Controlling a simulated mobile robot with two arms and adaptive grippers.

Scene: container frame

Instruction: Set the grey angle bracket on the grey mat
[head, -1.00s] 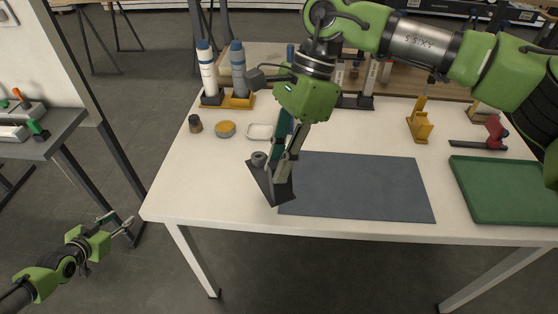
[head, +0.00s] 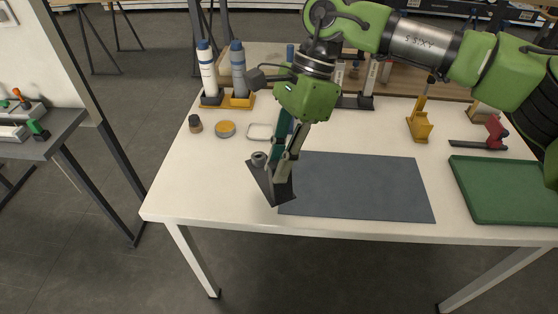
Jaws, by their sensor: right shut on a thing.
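The grey angle bracket (head: 270,186) is dark, with a short round boss (head: 259,158) on it. It shows at the left edge of the grey mat (head: 360,188), overlapping that edge in the head view. My right gripper (head: 285,170) points down and is shut on the bracket. The bracket looks tilted; I cannot tell whether it touches the table or hangs just above it. The mat lies flat on the white table and is bare. My left gripper is not in view.
A green tray (head: 490,218) lies right of the mat. A yellow stand (head: 420,125) and a red-and-grey clamp (head: 492,135) stand behind. A dark jar (head: 195,124), an orange tin (head: 225,129) and bottles (head: 207,72) stand at the back left. The table's front left is clear.

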